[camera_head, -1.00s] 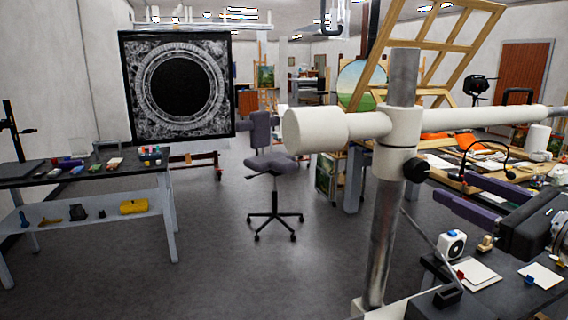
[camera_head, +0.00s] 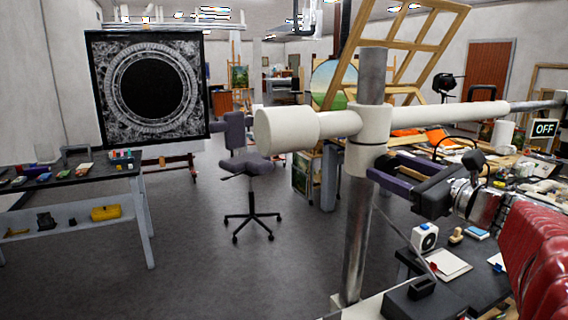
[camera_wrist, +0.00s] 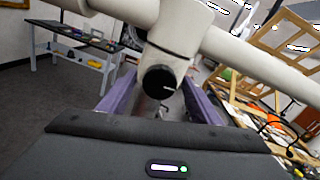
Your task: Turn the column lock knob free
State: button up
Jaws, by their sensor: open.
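The black round column lock knob (camera_wrist: 160,82) sits on the white collar (camera_head: 369,130) of the upright metal column (camera_head: 357,235). A pale mark shows on the knob's face. In the wrist view my gripper (camera_wrist: 160,88) is open, with one purple finger on each side of the knob and a visible gap to both.
A thick white horizontal arm (camera_head: 310,127) crosses the column above my gripper. A cluttered bench (camera_head: 450,290) stands below right. An office chair (camera_head: 248,170) stands behind the column. A side table (camera_head: 145,225) is at left, with open floor between.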

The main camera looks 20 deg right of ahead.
jog(key=shift+c, duration=0.5)
jog(key=c, duration=0.9)
jog(key=shift+m, duration=0.7)
jog(key=o, duration=1)
jog(key=shift+s, duration=0.1)
